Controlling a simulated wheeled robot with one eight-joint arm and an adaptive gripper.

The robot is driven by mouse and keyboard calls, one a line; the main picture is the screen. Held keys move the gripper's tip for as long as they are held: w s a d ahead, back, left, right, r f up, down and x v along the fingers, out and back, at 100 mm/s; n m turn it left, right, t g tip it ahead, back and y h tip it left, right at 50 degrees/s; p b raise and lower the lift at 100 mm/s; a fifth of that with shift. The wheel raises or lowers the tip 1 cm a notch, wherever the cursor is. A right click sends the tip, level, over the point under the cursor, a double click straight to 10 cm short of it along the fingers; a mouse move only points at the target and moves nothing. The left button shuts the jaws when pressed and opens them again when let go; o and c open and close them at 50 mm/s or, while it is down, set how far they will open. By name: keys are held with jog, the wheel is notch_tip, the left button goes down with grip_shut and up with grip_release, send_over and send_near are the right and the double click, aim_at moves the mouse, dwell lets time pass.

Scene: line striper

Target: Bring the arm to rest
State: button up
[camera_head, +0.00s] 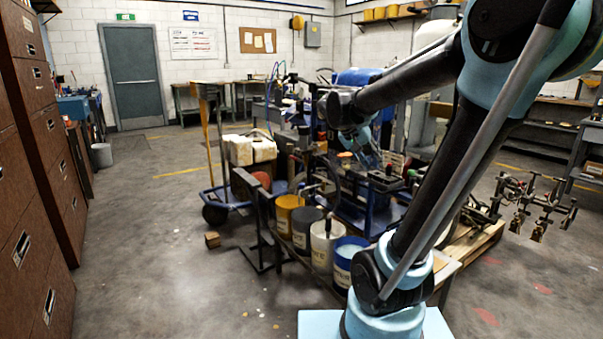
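My arm rises from its teal base (385,322) at the bottom right, bends at the upper right and reaches back left to a dark wrist joint (342,105). Below the wrist, a short teal link points down over the cluttered machine cart (375,195). My gripper (368,160) is at the end of this link, small and hard to pick out against the machine parts behind it. I cannot tell whether its fingers are open or shut, or whether it touches anything.
Several paint pails, one of them white (326,245), stand on the cart's near side. A blue hand truck (222,196) with white containers stands behind. A small wooden block (212,240) lies on the floor. Brown drawer cabinets (35,150) line the left. The floor at left centre is mostly clear.

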jog(key=s+a+f+n+y, duration=0.2)
jog(key=s+f+y, duration=0.1)
jog(key=s+f, duration=0.6)
jog(key=s+a+f+n+g+y, duration=0.1)
jog(key=s+f+y, duration=0.3)
jog(key=s+f, duration=0.5)
jog(key=s+a+n, duration=0.1)
jog(key=s, duration=0.3)
jog(key=shift+s+f+g, duration=0.15)
jog(key=shift+s+g, duration=0.15)
jog(key=shift+w+f, duration=0.2)
jog(key=shift+w, duration=0.25)
jog(key=shift+o, duration=0.6)
